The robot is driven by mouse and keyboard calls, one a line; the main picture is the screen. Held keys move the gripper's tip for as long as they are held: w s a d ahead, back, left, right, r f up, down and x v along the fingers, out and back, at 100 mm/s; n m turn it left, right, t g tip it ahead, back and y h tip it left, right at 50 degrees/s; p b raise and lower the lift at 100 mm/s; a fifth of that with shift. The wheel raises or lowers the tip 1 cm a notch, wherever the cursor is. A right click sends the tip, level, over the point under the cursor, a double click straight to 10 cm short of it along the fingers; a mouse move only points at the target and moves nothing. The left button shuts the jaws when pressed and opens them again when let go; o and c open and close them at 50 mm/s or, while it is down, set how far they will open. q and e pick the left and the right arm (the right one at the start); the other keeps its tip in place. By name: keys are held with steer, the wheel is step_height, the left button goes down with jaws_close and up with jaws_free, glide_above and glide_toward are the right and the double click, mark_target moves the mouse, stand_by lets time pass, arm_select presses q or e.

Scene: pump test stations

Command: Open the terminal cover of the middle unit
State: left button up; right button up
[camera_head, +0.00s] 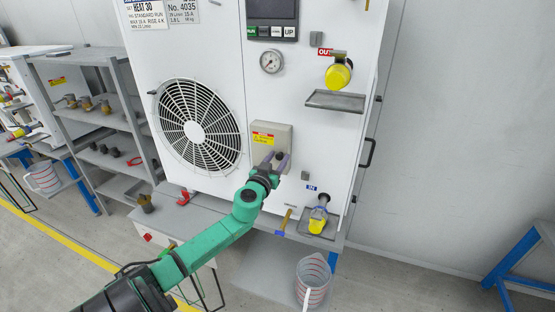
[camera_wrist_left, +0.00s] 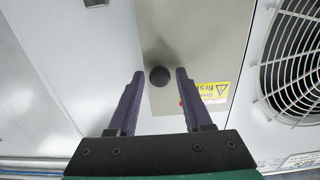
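The unit (camera_head: 225,50) is a white cabinet with a round fan grille. Its terminal cover (camera_head: 285,134) is a grey-beige box with a yellow warning label, low on the front right of the fan; it looks closed. In the left wrist view the cover (camera_wrist_left: 205,40) carries a round black knob (camera_wrist_left: 159,76). My left gripper (camera_head: 277,157) is at the cover's lower part. In the left wrist view its fingers (camera_wrist_left: 160,73) are open, one on each side of the knob, with gaps visible. I cannot tell how deep the knob sits between them. My right gripper is not in view.
A pressure gauge (camera_head: 271,61) is above the cover. Yellow-capped outlet (camera_head: 338,76) and inlet (camera_head: 318,220) fittings, with small trays, are to the right. A grey shelf (camera_head: 85,115) stands left. A measuring jug (camera_head: 312,282) is below. The wall at right is clear.

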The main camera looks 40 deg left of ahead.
arm_select(q)
jaws_close()
stand_by(1.2)
